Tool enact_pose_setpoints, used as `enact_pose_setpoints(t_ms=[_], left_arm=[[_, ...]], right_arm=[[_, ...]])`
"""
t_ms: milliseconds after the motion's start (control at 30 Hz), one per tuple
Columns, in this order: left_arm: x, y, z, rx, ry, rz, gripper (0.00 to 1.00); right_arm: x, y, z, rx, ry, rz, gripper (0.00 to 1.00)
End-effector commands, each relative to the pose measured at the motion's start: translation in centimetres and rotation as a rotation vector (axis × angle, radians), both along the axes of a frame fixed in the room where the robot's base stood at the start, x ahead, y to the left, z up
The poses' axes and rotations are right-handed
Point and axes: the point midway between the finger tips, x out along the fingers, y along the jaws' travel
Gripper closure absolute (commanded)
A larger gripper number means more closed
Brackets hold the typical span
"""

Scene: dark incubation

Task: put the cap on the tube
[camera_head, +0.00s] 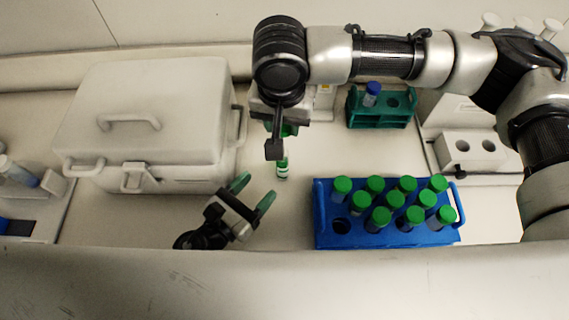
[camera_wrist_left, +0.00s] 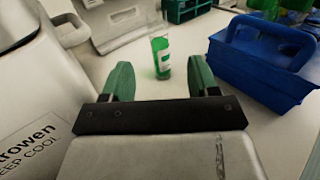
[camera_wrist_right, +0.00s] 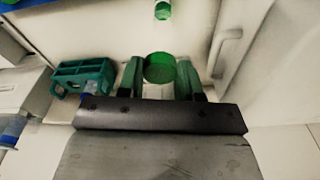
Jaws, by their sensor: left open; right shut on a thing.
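The tube (camera_head: 282,168), green with a white label, stands upright on the counter below my right gripper. It also shows in the left wrist view (camera_wrist_left: 161,57), beyond and between my left fingers, and small at the top of the right wrist view (camera_wrist_right: 162,10). My left gripper (camera_head: 258,187) is open and empty, beside the tube at its lower left and apart from it. My right gripper (camera_head: 284,130) is shut on the round green cap (camera_wrist_right: 159,68), held above the counter and apart from the tube. The cap is mostly hidden in the head view.
A blue rack (camera_head: 390,242) with several green-capped tubes stands to the right, with an empty hole front left. A white cooler box (camera_head: 90,115) stands left. A green rack (camera_head: 380,123) with a blue-capped tube is behind. Bare counter lies around the tube.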

Motion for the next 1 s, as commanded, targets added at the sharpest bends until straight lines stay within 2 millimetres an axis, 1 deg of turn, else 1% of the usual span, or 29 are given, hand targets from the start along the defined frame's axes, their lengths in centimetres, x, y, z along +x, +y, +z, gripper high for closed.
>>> enact_pose_setpoints(t_ms=[200,533,633,800,1000], left_arm=[[2.1,-1.5,0.0,0.004,-0.006,0.000,0.40],[4.2,-3.3,0.0,0.000,-0.002,0.003,0.40],[5.7,-4.4,0.1,-0.004,-0.003,0.005,0.40],[7.6,-5.9,0.0,-0.002,-0.001,0.003,0.40],[8.7,-6.9,0.0,0.000,0.000,0.003,0.40]], right_arm=[[0.0,0.0,0.0,0.000,0.000,0.001,0.87],[0.0,0.0,0.0,0.000,0.000,0.001,0.87],[0.0,0.0,0.0,0.000,0.000,0.001,0.87],[0.0,0.0,0.0,0.000,0.000,0.001,0.87],[0.0,0.0,0.0,0.000,0.000,0.001,0.87]])
